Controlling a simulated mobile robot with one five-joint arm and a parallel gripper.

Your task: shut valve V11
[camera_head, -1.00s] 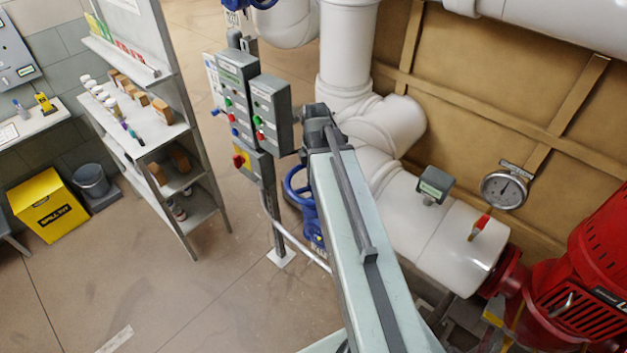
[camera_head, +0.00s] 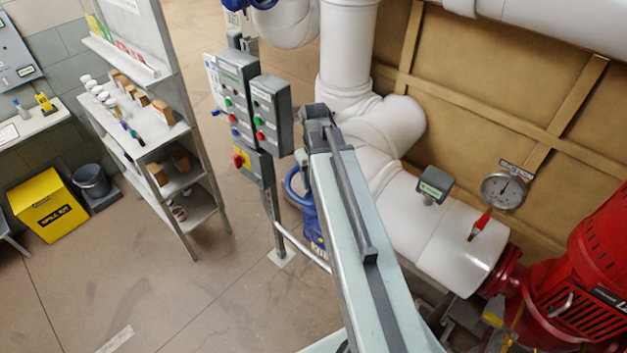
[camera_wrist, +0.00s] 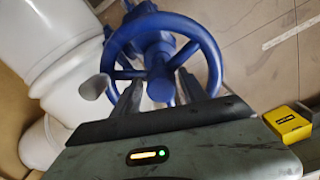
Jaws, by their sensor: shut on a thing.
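A blue handwheel (camera_wrist: 207,38) on a blue valve fills the middle of the wrist view. My gripper (camera_wrist: 160,74) reaches into it, one finger on each side of the hub area, and is shut on the wheel. Exactly which part lies between the fingertips is hard to tell. In the head view the same blue wheel (camera_head: 291,185) shows only partly, left of my arm, with the blue valve body below it. My arm hides the rest of the wheel and the fingertips. I cannot read a V11 label.
A post with grey control boxes (camera_head: 271,112) stands just left of my arm. White pipes (camera_head: 425,215), a gauge (camera_head: 503,190) and a red pump (camera_head: 590,290) are on the right. A shelf (camera_head: 165,135) and yellow spill kit box (camera_head: 48,205) stand left, with open floor between.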

